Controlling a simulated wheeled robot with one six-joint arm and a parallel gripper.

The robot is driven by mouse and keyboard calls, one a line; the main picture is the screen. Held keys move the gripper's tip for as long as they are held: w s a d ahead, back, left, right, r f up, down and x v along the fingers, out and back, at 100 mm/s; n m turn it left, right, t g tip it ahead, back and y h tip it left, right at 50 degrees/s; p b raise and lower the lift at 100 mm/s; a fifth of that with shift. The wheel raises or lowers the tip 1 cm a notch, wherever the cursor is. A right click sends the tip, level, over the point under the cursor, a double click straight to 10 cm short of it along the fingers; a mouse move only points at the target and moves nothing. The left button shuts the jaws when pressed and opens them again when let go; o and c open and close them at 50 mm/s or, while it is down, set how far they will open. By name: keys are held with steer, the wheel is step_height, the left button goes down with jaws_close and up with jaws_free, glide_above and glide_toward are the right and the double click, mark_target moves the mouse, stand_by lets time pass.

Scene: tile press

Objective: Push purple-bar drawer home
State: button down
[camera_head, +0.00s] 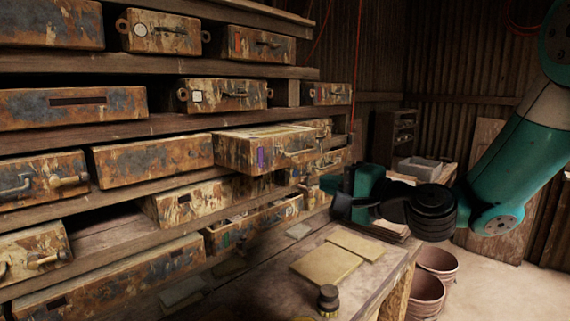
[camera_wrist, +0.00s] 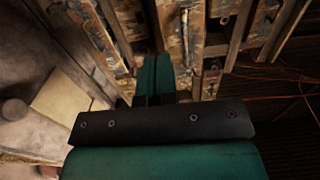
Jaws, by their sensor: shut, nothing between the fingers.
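The purple-bar drawer (camera_head: 234,153) is a rusty, paint-worn box in the middle shelf row in the head view. A purple bar (camera_head: 260,157) marks its front, beside a handle. It sticks out from the shelf past its neighbours. My gripper (camera_head: 332,184) is shut and empty, to the right of the drawer and a little lower, apart from it in the picture. In the wrist view my shut teal fingers (camera_wrist: 155,70) point at the rusty drawer fronts. No purple bar can be made out there.
A lower drawer (camera_head: 255,228) stands open below the purple-bar one, with things inside. A workbench (camera_head: 310,240) carries flat tan tiles (camera_head: 327,263) and a small dark weight (camera_head: 328,299). Reddish buckets (camera_head: 428,293) stand on the floor at right.

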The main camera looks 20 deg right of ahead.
mark_target(277, 168)
steer(key=p+x, duration=0.6)
steer(key=x, duration=0.5)
steer(key=shift+a+r, duration=0.1)
steer(key=shift+r, duration=0.1)
steer(key=shift+w+a+f+p, duration=0.2)
steer(key=shift+w+a+p, duration=0.05)
steer(key=shift+w+p, duration=0.15)
